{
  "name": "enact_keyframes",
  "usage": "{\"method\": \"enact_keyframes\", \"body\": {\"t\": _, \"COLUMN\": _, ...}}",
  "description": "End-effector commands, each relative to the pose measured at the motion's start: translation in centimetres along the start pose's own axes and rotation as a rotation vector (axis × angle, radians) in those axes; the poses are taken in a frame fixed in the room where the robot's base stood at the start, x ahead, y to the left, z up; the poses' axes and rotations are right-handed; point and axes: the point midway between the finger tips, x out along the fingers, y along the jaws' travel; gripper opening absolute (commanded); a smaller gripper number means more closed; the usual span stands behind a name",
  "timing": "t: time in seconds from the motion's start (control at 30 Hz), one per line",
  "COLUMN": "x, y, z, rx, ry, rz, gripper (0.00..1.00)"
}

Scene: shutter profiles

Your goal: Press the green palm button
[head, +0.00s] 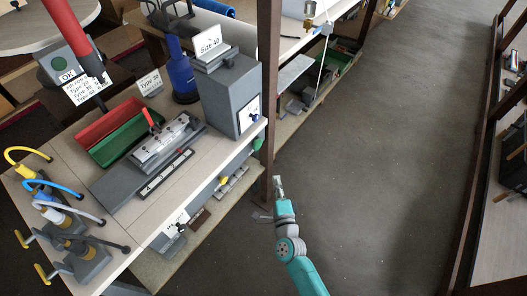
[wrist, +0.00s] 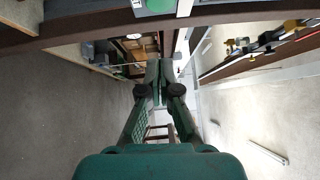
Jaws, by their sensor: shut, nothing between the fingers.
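A green knob-like button (head: 257,144) sticks out at the bench's front edge, beside the brown post. A rounded green thing (wrist: 160,5) on a pale plate is cut off by the top edge of the wrist view; it may be the same button. A second, darker green disc (head: 59,64) is on a grey box marked OK at the back left. My gripper (head: 278,180) is in the aisle, to the right of and below the green button in the head picture, apart from it. In the wrist view its fingers (wrist: 159,68) are together and empty.
The brown post (head: 268,80) stands at the bench's right corner. The bench (head: 150,235) carries a grey box (head: 228,95), red and green trays (head: 108,120) and several hooked fixtures. A lower shelf (head: 185,250) juts out below. The aisle floor (head: 365,150) is clear.

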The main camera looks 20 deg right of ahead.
Motion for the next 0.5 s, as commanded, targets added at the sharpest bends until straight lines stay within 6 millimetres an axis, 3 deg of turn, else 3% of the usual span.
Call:
{"method": "enact_keyframes", "body": {"t": 0.27, "x": 0.9, "y": 0.0, "z": 0.0, "rx": -0.002, "ry": 0.0, "rz": -0.001, "gripper": 0.0}}
{"method": "enact_keyframes", "body": {"t": 0.5, "x": 4.8, "y": -0.1, "z": 0.0, "rx": -0.002, "ry": 0.001, "rz": -0.002, "gripper": 0.0}}
